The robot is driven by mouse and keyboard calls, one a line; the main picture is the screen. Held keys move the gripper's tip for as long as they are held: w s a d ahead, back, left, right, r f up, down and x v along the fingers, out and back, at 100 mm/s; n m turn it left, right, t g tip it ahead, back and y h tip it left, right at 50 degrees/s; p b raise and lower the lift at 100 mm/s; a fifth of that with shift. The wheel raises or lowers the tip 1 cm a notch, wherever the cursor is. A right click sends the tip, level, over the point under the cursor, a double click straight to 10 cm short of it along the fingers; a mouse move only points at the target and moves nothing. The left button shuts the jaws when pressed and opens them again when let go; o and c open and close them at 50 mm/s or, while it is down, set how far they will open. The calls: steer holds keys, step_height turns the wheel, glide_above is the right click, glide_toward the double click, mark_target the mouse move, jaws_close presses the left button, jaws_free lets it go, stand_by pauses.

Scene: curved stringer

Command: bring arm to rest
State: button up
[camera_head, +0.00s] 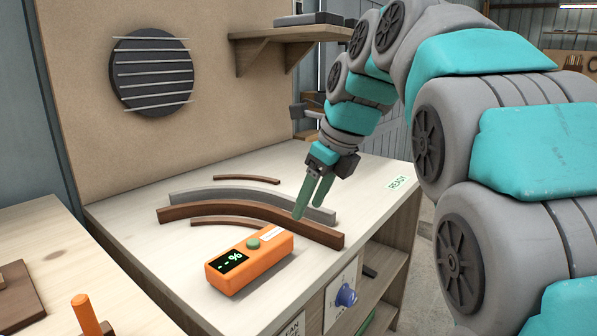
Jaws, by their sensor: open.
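My gripper (311,196) has green fingers and is open and empty. It points down above the right part of the pale workbench (140,225). In the picture its fingertips overlap the curved brown and grey strips; I cannot tell the exact height above them. My teal and grey arm reaches in from the right side of the view. The bench has a green "READY" mark (398,183) near its right edge, clear of my gripper.
An orange meter (262,268) with a display and green button stands at the bench's front. A brown curved strip (190,212), a grey one (205,195) and thinner ones lie behind it. A wooden shelf (290,33) juts from the back panel. A blue knob (346,296) is on the bench front.

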steer(key=s+d+f+n+g+h, duration=0.1)
steer(key=s+d+f+n, duration=0.3)
steer(key=s+f+n, duration=0.4)
steer(key=s+d+f+n+g+h, duration=0.1)
steer(key=s+d+f+n, duration=0.3)
steer(key=s+f+n, duration=0.5)
steer(key=s+d+f+n+g+h, duration=0.1)
steer(key=s+d+f+n, duration=0.3)
steer(key=s+f+n, duration=0.4)
steer(key=s+f+g, duration=0.1)
steer(key=s, duration=0.5)
steer(key=shift+s+d+f+n+g+h, duration=0.3)
steer(key=shift+s+d+f, duration=0.05)
steer(key=shift+d+f, duration=0.05)
